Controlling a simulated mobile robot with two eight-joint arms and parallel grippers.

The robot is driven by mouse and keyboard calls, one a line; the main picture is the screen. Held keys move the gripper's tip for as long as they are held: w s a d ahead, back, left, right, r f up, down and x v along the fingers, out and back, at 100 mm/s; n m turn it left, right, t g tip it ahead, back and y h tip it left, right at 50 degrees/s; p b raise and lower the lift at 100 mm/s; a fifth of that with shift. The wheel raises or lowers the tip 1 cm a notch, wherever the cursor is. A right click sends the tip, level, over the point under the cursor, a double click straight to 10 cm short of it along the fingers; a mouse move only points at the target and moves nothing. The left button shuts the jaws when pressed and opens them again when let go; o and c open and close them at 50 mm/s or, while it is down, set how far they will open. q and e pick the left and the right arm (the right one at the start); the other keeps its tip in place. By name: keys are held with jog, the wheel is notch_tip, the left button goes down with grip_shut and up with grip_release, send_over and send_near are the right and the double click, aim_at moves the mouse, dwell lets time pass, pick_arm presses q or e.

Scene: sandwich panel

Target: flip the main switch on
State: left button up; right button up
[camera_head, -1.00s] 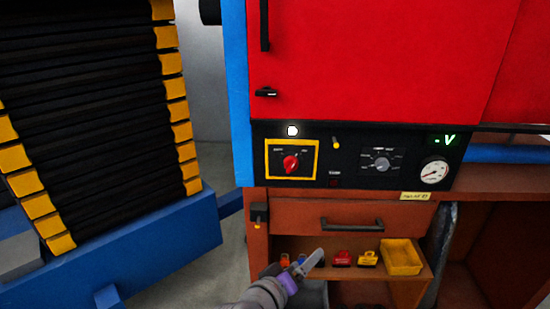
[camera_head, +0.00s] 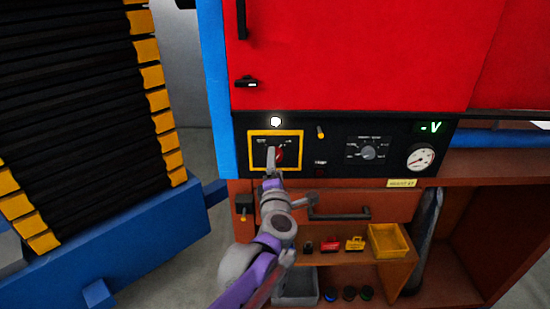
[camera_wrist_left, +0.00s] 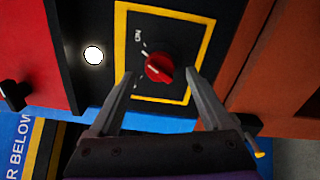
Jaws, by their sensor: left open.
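The main switch is a red rotary knob (camera_head: 279,155) inside a yellow square frame on the black control panel (camera_head: 335,130). In the left wrist view the red knob (camera_wrist_left: 158,68) sits between and just beyond my open fingertips, with an "ON" mark above it. I cannot tell whether the fingers touch it. My left gripper (camera_head: 271,160) is open and covers part of the knob in the head view. In the left wrist view its two fingers (camera_wrist_left: 158,88) stand on either side of the knob. My right gripper is not in view.
A lit white lamp (camera_head: 276,121) is above the frame. A grey dial (camera_head: 369,152), a gauge (camera_head: 421,157) and a green "-V" display (camera_head: 430,127) are to the right. A drawer handle (camera_head: 339,216) and a shelf with a yellow bin (camera_head: 389,240) are below.

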pick_arm(q)
jog(key=shift+w, duration=1.4)
